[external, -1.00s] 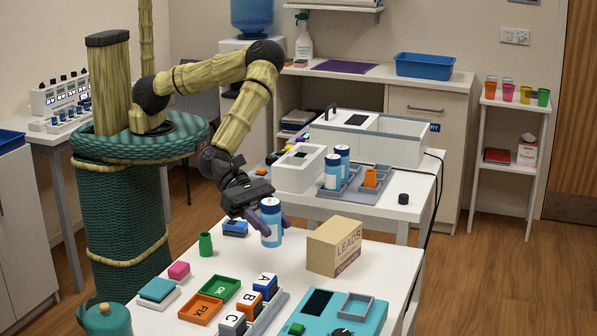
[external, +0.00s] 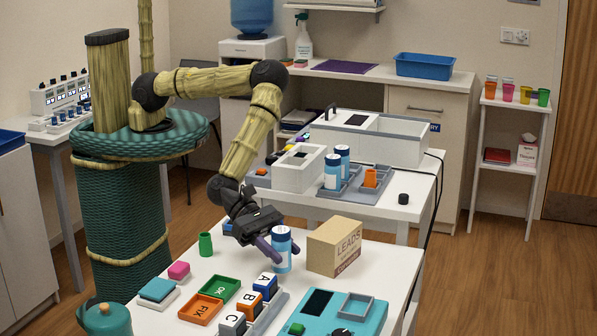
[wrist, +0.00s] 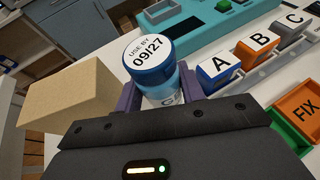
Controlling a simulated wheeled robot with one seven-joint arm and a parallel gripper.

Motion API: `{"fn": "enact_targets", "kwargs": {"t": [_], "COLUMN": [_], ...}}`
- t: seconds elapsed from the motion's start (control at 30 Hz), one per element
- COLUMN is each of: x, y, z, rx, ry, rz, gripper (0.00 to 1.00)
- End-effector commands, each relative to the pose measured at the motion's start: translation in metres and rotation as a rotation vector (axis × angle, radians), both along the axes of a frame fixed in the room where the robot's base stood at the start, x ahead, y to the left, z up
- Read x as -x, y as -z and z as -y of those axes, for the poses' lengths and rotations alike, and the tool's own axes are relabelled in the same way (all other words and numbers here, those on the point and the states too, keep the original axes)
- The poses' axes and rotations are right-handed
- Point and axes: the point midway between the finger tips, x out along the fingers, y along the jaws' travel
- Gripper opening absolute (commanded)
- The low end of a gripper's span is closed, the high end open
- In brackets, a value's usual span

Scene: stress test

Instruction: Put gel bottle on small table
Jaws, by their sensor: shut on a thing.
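The gel bottle (external: 282,250) is blue and white with a blue cap. In the wrist view the bottle (wrist: 149,55) shows a round "USE BY 09/27" label on its lid and part of a "GE" label on its side. My gripper (external: 277,253) is shut on it, with purple fingers on both sides, and holds it upright at the near white table (external: 230,265), left of the cardboard box. I cannot tell whether its base touches the tabletop. I cannot tell which table is the small table.
The LEADS box (external: 334,247) stands close beside the bottle. Behind, another table holds two similar bottles (external: 333,172).

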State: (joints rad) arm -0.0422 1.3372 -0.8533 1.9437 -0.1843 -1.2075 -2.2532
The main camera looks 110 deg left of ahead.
Motion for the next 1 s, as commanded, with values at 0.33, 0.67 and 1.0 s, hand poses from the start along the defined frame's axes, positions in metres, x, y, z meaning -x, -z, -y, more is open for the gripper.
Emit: {"fn": "enact_targets", "kwargs": {"t": [0.33,0.67,1.0], "x": [0.001,0.0,0.0], "y": [0.01,0.037,0.04], "z": [0.001,0.001,0.0], "rx": [0.0,0.002,0.001], "ry": [0.002,0.001,0.001], "rz": [-0.001,0.001,0.001], "gripper": [0.1,0.1,0.51]}}
